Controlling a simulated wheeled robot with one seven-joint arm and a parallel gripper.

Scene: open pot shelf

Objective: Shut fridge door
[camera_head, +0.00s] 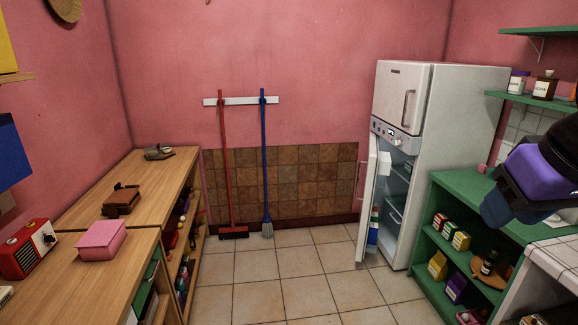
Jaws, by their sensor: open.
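The white fridge (452,130) stands against the back wall at the right. Its lower door (367,195) is ajar, swung out toward the left and front, with a handle on its outer face. A gap shows the lit shelves inside (395,205) and some items on the door's inner side. The upper door (400,95) looks closed and has its own handle. A purple and dark blue part of my arm shows at the right edge, in front of the green shelf and apart from the fridge door. My gripper's fingers do not show.
A green shelf unit (447,200) with boxes and jars stands right of the fridge. A wooden counter (150,180) runs along the left. A red broom (226,165) and a blue-handled one (264,160) hang on the back wall. The tiled floor (300,290) between is clear.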

